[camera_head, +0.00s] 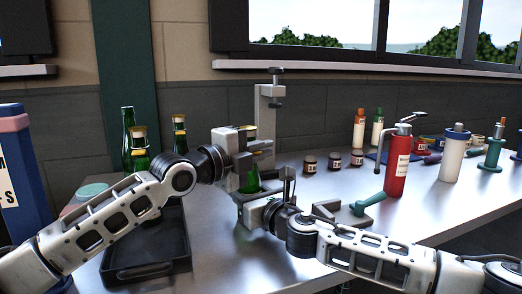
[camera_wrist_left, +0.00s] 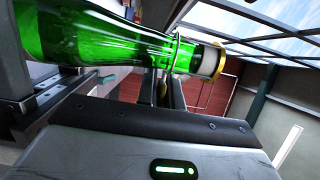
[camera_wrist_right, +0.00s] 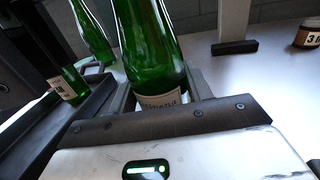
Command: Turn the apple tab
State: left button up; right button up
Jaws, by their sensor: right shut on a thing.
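A green bottle (camera_head: 250,180) with a gold top stands upright at the steel stand. My right gripper (camera_wrist_right: 160,90) is shut on its lower body, fingers on both sides just above or at its pale label. In the left wrist view, the bottle's neck (camera_wrist_left: 150,47) crosses the top, with a thin metal ring around it and a gold-rimmed cap (camera_wrist_left: 213,62). My left gripper (camera_wrist_left: 168,92) is at neck height, its fingers close beside the neck; I cannot tell whether they touch it or how far they are apart. I cannot make out an apple tab.
A grey clamp stand (camera_head: 268,105) rises behind the bottle. More green bottles (camera_head: 128,135) stand at the left by a black tray (camera_head: 150,262). Small jars (camera_head: 334,160), a red canister (camera_head: 397,165) and a white canister (camera_head: 453,155) stand to the right.

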pick_arm(q)
grip_shut()
jog(key=shift+r+n+t+h, duration=0.15)
jog(key=shift+n+t+h, duration=0.25)
jog(key=shift+t, duration=0.2)
jog(key=o, duration=0.6)
grip_release()
jog(key=shift+c, duration=0.2)
jog(key=v, duration=1.2)
